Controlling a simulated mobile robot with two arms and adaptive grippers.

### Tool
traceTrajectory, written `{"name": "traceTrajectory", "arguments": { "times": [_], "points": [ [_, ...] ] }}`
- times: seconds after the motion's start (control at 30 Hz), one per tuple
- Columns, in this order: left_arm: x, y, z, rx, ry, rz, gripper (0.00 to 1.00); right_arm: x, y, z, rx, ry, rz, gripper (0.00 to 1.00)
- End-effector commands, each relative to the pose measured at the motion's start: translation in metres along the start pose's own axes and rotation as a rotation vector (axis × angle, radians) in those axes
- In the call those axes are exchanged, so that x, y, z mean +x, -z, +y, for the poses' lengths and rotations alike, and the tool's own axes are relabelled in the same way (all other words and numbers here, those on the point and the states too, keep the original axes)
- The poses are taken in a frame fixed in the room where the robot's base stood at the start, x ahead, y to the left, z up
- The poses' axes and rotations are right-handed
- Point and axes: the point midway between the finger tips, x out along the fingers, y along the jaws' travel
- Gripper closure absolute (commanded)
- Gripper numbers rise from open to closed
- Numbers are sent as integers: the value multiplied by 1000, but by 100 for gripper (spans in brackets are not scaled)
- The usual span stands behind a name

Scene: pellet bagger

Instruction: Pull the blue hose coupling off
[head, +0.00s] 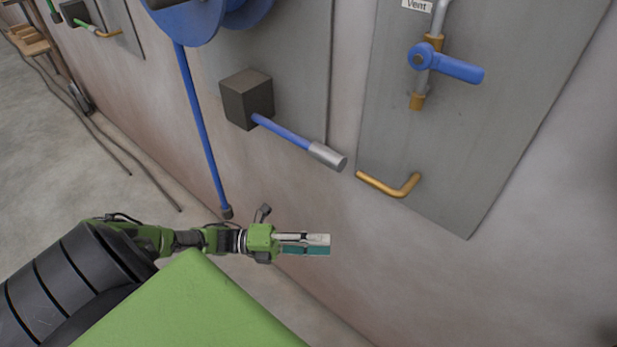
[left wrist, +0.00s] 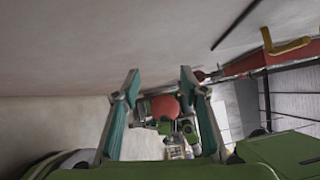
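The blue hose (head: 282,133) runs out of a dark square block (head: 246,98) on the grey wall panel and ends in a silver coupling (head: 328,156). A small gap shows between the coupling's end and the tip of the bent brass pipe (head: 385,186) on the right panel. My left gripper (head: 328,244) is below the coupling in the head view, apart from it and from the pipe. In the left wrist view its two teal-padded fingers (left wrist: 160,82) stand apart with nothing between them. The coupling cannot be made out there. My right gripper is not in view.
A blue reel (head: 205,18) has a second blue hose (head: 200,125) hanging to a dark end near my left wrist. A blue valve lever (head: 455,67) sticks out above the brass pipe. Dark cables (head: 95,125) lie on the floor at left.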

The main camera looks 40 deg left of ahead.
Motion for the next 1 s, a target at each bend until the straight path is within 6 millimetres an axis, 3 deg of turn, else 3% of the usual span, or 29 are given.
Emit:
{"name": "traceTrajectory", "arguments": {
  "times": [0.2,0.5,1.0],
  "points": [
    [-5,20,33,-177,-114,-81,60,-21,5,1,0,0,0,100],
    [-14,40,67,-333,-216,-164,60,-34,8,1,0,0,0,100],
    [-17,43,73,-356,-232,-178,60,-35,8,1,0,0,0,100]
  ]
}}
